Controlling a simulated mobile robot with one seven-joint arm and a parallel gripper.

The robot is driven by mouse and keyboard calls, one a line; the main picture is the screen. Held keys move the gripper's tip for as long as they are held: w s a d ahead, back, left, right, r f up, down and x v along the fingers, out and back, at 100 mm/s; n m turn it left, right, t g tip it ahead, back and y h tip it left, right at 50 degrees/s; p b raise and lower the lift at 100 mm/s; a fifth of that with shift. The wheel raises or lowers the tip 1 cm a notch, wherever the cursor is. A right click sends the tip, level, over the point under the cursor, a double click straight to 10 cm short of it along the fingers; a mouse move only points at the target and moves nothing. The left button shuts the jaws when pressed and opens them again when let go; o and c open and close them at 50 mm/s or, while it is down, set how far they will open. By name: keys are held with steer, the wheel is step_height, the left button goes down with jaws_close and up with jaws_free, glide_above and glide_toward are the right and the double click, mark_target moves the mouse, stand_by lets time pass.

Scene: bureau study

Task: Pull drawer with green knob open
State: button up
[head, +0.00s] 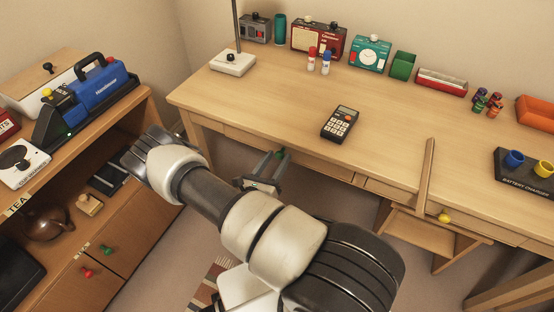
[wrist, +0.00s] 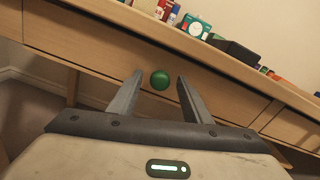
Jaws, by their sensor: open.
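The green knob (wrist: 160,80) is on the front of a shallow drawer (wrist: 130,62) under the desk top. In the wrist view the knob shows between the two open fingers of my gripper (wrist: 158,92); I cannot tell whether the fingers reach around it or stop short. The drawer front looks flush with the desk. In the head view my gripper (head: 262,170) is at the desk's front edge, with the green knob (head: 280,153) partly showing by its fingers. Nothing is held.
The desk (head: 235,110) carries a calculator (head: 340,122) near its front and several items along the back. A drawer with a yellow knob (head: 444,218) is further right. A wooden cabinet (head: 120,125) stands at left, with red and green knobs low down.

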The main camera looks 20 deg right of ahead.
steer(key=shift+w+d, duration=0.15)
steer(key=shift+d, duration=0.1)
jaws_close()
steer(key=v, duration=2.2)
steer(key=shift+b, duration=0.45)
steer(key=shift+d, duration=0.1)
jaws_free()
